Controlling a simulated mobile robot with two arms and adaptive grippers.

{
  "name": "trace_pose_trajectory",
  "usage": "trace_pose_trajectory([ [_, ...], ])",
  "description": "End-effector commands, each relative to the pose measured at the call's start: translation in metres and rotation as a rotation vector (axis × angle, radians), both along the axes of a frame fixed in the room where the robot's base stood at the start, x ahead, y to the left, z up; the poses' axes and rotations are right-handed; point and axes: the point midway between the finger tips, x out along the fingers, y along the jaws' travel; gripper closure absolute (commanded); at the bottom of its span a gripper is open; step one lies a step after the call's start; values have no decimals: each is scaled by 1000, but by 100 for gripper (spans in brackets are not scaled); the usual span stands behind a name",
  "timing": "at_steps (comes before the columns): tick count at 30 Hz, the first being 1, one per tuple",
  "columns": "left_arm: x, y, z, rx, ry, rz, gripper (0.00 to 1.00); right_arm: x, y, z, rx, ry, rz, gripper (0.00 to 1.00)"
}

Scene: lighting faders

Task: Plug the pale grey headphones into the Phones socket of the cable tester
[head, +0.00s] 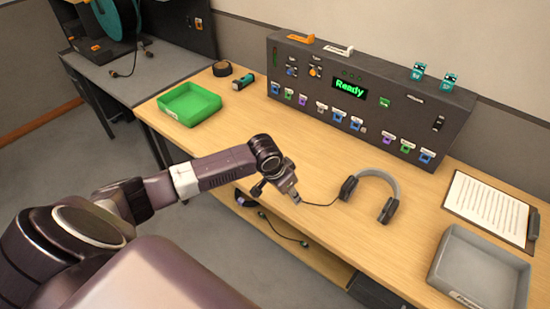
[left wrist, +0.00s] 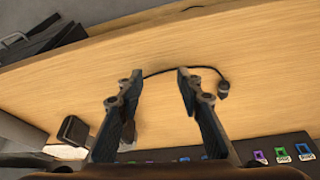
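The pale grey headphones (head: 378,178) with dark ear cups lie on the bench, right of my left gripper (head: 293,198). Their thin dark cable runs left to the gripper. In the left wrist view my left gripper (left wrist: 157,78) is open, its two fingers apart, with the cable (left wrist: 165,71) passing across the gap. A small dark plug (left wrist: 223,88) at the cable's end shows right of the fingers. It does not look held. The cable tester (head: 385,110) stands at the back with coloured sockets and a green "Ready" display. Its socket labels are too small to read. My right gripper is out of view.
A green tray (head: 189,103) stands at the back left of the bench, near a roll of tape (head: 222,69). A grey tray (head: 480,272) and a clipboard (head: 487,207) are at the right. Bare wood lies between the headphones and the tester.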

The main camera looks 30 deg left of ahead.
Motion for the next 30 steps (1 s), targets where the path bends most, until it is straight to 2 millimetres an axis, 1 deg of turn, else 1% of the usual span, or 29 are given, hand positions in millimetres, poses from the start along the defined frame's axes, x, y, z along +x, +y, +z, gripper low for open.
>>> trace_pose_trajectory([
  [1, 19, 29, 15, 15, -13, 46, 67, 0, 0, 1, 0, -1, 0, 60],
  [3, 34, 57, 30, 15, -19, 102, 67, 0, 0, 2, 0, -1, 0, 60],
  [6, 47, 84, 45, 10, -29, 160, 67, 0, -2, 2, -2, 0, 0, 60],
  [9, 53, 96, 51, 7, -33, 189, 67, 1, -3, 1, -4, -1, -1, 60],
  [11, 55, 99, 50, 5, -34, 197, 67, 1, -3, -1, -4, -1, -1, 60],
  [14, 57, 100, 44, 4, -35, 199, 67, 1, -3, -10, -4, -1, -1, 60],
  [26, 74, 97, 0, 5, -36, 198, 67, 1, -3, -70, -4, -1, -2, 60],
  [30, 80, 96, -12, 3, -34, 197, 67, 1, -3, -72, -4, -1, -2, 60],
])
